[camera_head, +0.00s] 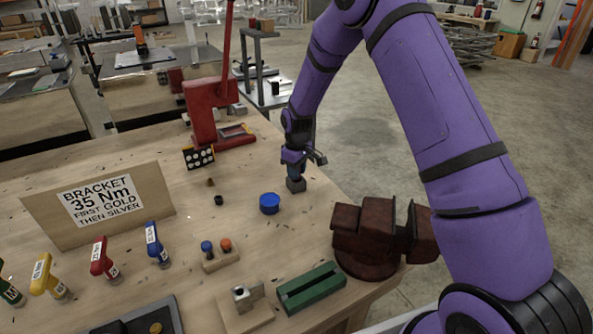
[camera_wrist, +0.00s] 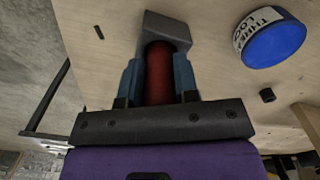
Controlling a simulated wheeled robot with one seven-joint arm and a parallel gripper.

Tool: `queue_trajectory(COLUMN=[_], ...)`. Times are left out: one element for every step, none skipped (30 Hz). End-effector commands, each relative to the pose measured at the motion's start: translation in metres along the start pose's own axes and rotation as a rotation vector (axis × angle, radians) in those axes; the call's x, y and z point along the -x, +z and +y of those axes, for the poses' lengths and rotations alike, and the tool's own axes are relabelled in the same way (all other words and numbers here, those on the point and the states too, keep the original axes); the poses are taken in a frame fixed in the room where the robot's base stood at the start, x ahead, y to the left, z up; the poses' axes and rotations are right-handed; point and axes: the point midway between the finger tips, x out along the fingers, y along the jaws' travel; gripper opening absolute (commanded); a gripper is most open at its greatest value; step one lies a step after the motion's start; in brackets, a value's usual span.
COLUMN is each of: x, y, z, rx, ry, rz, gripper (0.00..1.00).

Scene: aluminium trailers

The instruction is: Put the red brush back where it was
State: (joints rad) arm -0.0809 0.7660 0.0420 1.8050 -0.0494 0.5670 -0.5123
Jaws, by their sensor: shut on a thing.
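My gripper (camera_head: 296,172) points down over the wooden bench, near its right edge. In the wrist view its two blue-grey fingers (camera_wrist: 159,78) are shut on the red brush (camera_wrist: 160,72), one on each side of its red cylindrical part. A dark grey block (camera_wrist: 166,27) is at the far end of the red part, against the bench top. The block also shows under my gripper in the head view (camera_head: 296,185). I cannot tell whether it is part of the brush or a holder around it. The red part is mostly hidden by my gripper in the head view.
A blue round tin (camera_head: 269,204) stands left of my gripper; a small black cup (camera_head: 219,201) is further left. A red press (camera_head: 212,115) stands behind and a dark red vise (camera_head: 375,235) in front, at the bench edge. A green block (camera_head: 311,288) lies nearer.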

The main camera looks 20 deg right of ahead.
Motion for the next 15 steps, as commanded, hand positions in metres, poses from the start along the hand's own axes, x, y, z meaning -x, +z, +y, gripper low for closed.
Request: queue_trajectory(x=[-0.0015, -0.0024, -0.0025, -0.0023, -0.0022, -0.0022, -0.0022, -0.0022, -0.0022, -0.0022, -0.0022, -0.0022, -0.0021, -0.0017, -0.0006], y=[0.0001, 0.0001, 0.0, 0.0, 0.0, 0.0, 0.0, 0.0, 0.0, 0.0, 0.0001, 0.0, 0.0, 0.0, 0.0], z=[-0.0001, -0.0001, -0.0001, -0.0001, -0.0001, -0.0001, -0.0001, -0.0001, -0.0001, -0.0001, -0.0001, -0.0002, -0.0001, -0.0001, -0.0001], rx=[0.0, 0.0, 0.0, 0.0, 0.0, 0.0, 0.0, 0.0, 0.0, 0.0, 0.0, 0.0, 0.0, 0.0, 0.0], ry=[0.0, 0.0, 0.0, 0.0, 0.0, 0.0, 0.0, 0.0, 0.0, 0.0, 0.0, 0.0, 0.0, 0.0, 0.0], rz=[0.0, 0.0, 0.0, 0.0, 0.0, 0.0, 0.0, 0.0, 0.0, 0.0, 0.0, 0.0, 0.0, 0.0, 0.0], gripper=[0.0, 0.0, 0.33, 0.4, 0.47, 0.54, 0.54, 0.54, 0.54, 0.54, 0.54, 0.54, 0.54, 0.54, 0.54])
